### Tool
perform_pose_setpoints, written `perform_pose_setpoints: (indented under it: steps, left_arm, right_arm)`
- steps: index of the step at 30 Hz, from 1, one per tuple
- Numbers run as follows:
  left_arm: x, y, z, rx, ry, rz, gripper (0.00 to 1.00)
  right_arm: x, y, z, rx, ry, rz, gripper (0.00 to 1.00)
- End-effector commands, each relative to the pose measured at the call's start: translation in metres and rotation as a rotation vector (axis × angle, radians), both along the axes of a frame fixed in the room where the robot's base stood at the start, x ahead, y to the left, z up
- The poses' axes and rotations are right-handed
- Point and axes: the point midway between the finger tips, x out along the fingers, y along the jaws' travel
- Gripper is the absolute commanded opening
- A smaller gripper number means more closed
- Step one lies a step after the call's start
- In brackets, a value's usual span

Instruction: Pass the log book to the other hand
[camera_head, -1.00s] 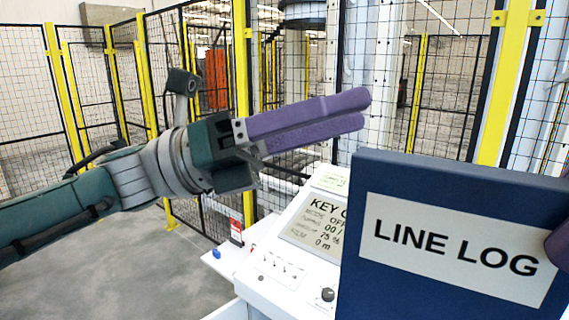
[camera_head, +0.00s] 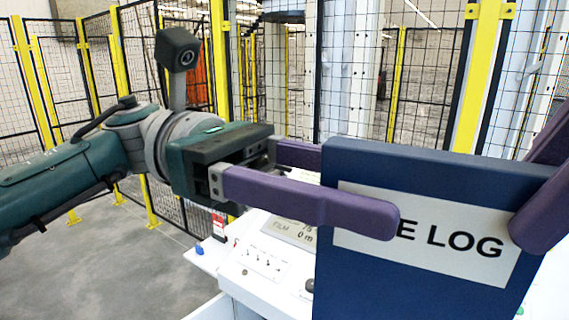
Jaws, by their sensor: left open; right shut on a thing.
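The log book (camera_head: 420,280) is a dark blue upright slab with a white "LINE LOG" label, held up at the right of the head view. My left gripper (camera_head: 355,185) has long purple fingers, spread open. One finger passes in front of the book's left side and covers part of the label. The other runs toward the book's back left edge, its tip hidden behind the book. I cannot tell if either finger touches it. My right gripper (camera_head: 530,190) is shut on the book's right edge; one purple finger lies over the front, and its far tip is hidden.
A white control console (camera_head: 265,262) with a display and switches stands below and behind the book. Yellow-posted mesh fencing (camera_head: 470,80) closes off the back. Grey floor (camera_head: 130,275) is open at the lower left.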

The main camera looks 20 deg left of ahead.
Motion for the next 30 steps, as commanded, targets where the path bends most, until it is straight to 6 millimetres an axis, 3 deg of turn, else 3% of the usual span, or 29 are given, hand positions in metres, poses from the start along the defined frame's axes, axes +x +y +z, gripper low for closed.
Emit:
perform_pose_setpoints:
  steps: [7,18,30]
  left_arm:
    - [-0.005,-0.031,0.0,-0.002,0.002,-0.001,0.6]
    - [-0.005,-0.036,0.0,-0.001,0.002,0.001,0.6]
    - [-0.005,-0.035,0.0,-0.001,0.002,0.002,0.15]
  right_arm:
    - [0.0,0.0,0.001,0.001,-0.001,0.0,0.0]
    - [0.0,0.0,0.0,0.001,-0.001,0.0,0.0]
    - [-0.001,0.0,0.001,0.002,0.001,0.004,0.0]
